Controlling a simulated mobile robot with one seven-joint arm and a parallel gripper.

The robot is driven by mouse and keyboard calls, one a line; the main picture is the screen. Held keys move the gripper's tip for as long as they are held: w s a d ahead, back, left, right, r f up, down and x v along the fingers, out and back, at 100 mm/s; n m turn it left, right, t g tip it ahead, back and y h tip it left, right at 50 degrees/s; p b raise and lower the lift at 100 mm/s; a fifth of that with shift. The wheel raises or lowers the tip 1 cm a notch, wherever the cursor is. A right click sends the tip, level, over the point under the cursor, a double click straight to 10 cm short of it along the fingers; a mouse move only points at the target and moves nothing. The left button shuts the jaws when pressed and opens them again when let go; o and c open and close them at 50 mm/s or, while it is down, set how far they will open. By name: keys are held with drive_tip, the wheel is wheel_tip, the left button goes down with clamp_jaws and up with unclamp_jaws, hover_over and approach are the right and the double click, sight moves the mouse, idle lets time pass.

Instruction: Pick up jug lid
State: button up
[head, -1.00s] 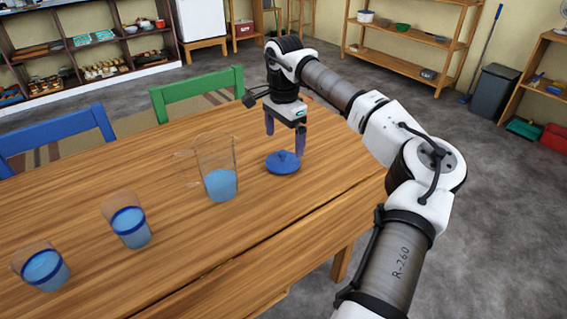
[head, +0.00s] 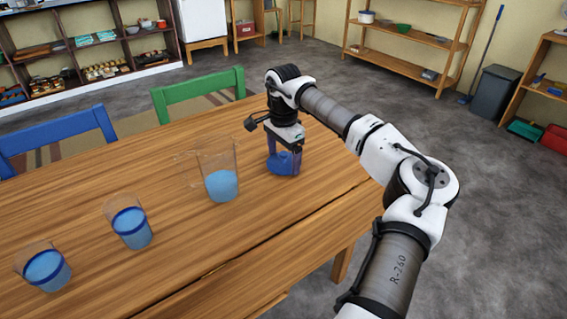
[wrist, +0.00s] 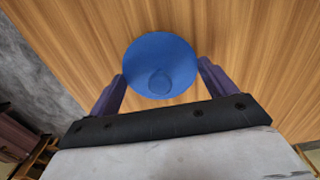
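The blue jug lid (head: 284,165) lies on the wooden table, to the right of the clear jug. In the wrist view the lid (wrist: 160,58) is a round blue disc with a small knob on top. My gripper (head: 284,168) is lowered over the lid, pointing down. In the wrist view my gripper (wrist: 160,87) is open, with one purple finger on each side of the lid's near part and the knob between them. I cannot tell whether the fingers touch the lid's rim.
The clear jug (head: 219,173) with blue liquid stands just left of my gripper. Two cups with blue contents, one nearer (head: 43,268) and one farther (head: 131,226), stand further left on the table (head: 190,255). A green chair (head: 198,88) and a blue chair (head: 58,134) stand behind.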

drive_tip(key=shift+c, duration=1)
drive_tip(key=shift+r, duration=0.1)
